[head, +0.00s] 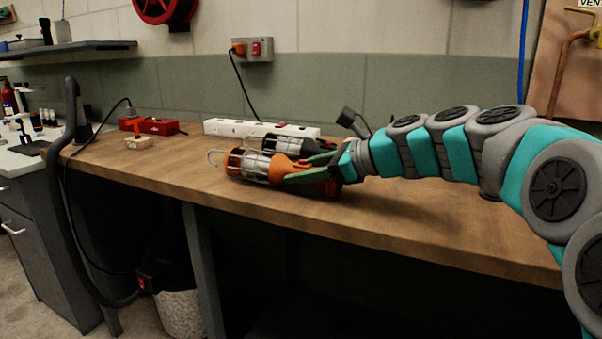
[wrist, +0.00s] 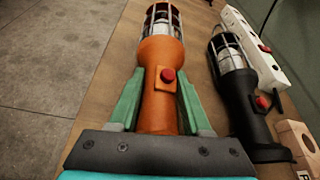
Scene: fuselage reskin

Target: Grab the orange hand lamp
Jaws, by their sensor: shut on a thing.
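The orange hand lamp (head: 250,166) lies on the wooden workbench with its caged bulb end and wire hook pointing left. In the wrist view the lamp (wrist: 160,55) runs up the middle, with a red button on its orange body. My gripper (head: 312,170) has its green fingers on both sides of the lamp's handle; in the wrist view the gripper (wrist: 157,85) is closed around the handle below the cage. The far end of the handle is hidden by my gripper. I cannot tell whether the lamp is clear of the bench top.
A black hand lamp (wrist: 238,90) lies beside the orange one, towards the wall. A white power strip (head: 225,128) lies behind them. A red power box (head: 155,126) and a small orange-and-white item (head: 138,143) sit at the left. The front of the workbench (head: 440,225) is bare.

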